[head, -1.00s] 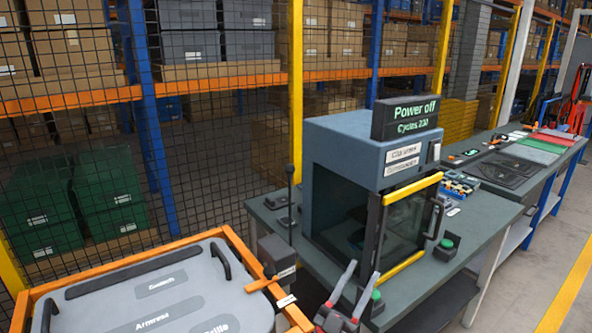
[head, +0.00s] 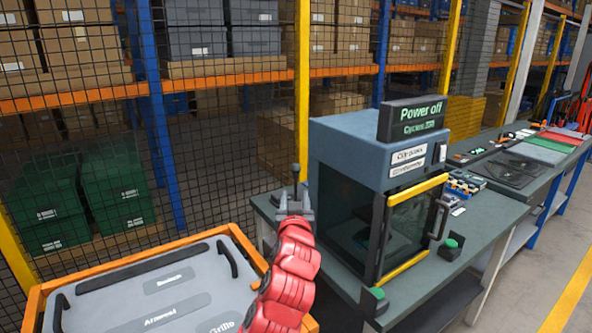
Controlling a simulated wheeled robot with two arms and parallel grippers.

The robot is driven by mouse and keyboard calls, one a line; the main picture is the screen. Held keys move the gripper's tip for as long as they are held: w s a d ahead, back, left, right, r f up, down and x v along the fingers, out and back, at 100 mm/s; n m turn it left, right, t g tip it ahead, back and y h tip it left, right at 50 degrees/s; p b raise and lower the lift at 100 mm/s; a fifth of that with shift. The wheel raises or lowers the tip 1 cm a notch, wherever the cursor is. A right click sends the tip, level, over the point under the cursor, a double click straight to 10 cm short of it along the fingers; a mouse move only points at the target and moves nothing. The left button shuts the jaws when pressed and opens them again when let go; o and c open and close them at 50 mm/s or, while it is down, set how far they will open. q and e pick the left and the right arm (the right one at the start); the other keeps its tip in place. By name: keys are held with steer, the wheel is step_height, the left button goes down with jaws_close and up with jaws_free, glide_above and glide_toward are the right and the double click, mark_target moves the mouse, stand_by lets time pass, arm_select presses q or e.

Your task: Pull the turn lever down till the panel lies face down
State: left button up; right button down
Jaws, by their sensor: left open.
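My right gripper is not in view.
A dark blue test cabinet (head: 345,150) with a "Power off" display (head: 411,118) stands on the green bench (head: 482,228) right of the lever. A black mesh fence (head: 225,175) runs behind. The floor at the right (head: 540,285) is clear.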

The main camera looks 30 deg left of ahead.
mark_target(296, 175)
arm_select(q)
steer(key=p+x, duration=0.4)
steer(key=x, duration=1)
steer(key=shift+w+a+r+p, duration=0.1)
steer(key=shift+w+a+p, duration=0.15)
steer(key=shift+w+p, duration=0.15)
steer(key=shift+x, duration=0.8)
